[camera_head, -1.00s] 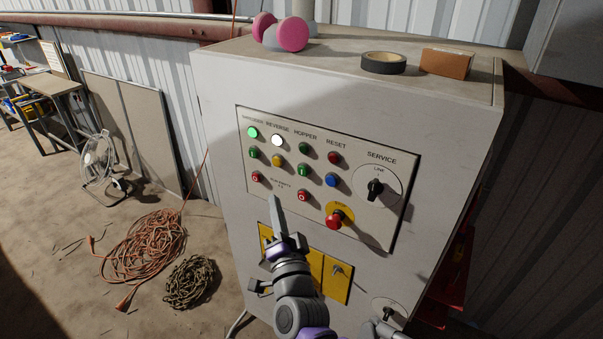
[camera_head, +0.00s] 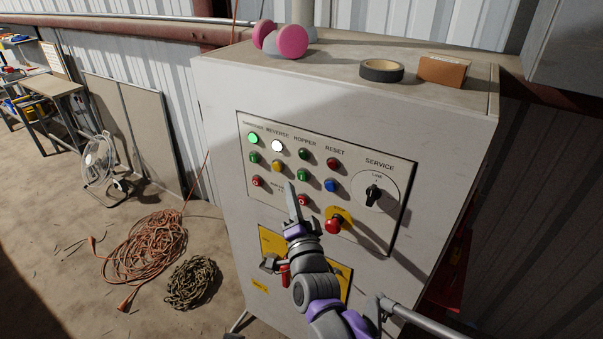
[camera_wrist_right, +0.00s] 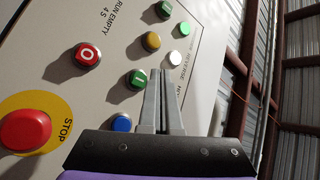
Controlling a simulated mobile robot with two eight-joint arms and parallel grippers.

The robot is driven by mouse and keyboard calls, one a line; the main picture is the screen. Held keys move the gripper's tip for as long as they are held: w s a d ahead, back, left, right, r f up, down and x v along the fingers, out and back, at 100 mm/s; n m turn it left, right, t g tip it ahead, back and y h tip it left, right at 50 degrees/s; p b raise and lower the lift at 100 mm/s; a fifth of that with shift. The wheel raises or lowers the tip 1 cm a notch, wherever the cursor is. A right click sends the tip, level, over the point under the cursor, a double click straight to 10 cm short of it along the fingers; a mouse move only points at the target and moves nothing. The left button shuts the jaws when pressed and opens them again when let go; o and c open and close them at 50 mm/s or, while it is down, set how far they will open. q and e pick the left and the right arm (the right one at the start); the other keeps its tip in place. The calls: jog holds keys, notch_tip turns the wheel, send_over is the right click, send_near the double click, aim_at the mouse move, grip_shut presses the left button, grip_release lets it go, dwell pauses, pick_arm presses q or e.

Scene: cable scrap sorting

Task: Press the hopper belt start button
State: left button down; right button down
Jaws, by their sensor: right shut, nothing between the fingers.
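The control panel (camera_head: 400,215) is on the front of a grey cabinet. In the hopper column, the green start button (camera_head: 302,175) sits below a dark green lamp (camera_head: 304,153) and above a red stop button (camera_head: 303,201). The start button, marked with a bar, shows in the wrist view (camera_wrist_right: 137,77). My right gripper (camera_head: 291,187) is shut and empty, its fingers pointing up at the panel just below and left of the start button in the head view. In the wrist view its tips (camera_wrist_right: 160,72) appear beside the button; contact cannot be told. My left gripper is out of view.
A red emergency stop (camera_head: 333,225) on yellow, a blue reset button (camera_head: 330,185), a yellow button (camera_head: 277,166) and a service switch (camera_head: 374,195) are nearby. A tape roll (camera_head: 381,70) and a brown box (camera_head: 442,71) lie on the cabinet top.

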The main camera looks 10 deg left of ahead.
aim_at(303, 176)
jog(key=shift+w+d, duration=0.2)
jog(key=shift+w, duration=0.35)
jog(key=shift+w+d, duration=0.2)
jog(key=shift+w, duration=0.35)
jog(key=shift+w+p, duration=0.1)
jog(key=shift+p, duration=0.2)
dwell(1.0)
jog(key=shift+w+d, duration=0.15)
jog(key=shift+w, duration=0.2)
jog(key=shift+w+d, duration=0.15)
jog(key=shift+w, duration=0.25)
dwell(0.6)
jog(key=shift+s, duration=0.15)
jog(key=shift+s+a, duration=0.3)
jog(key=shift+s, duration=0.4)
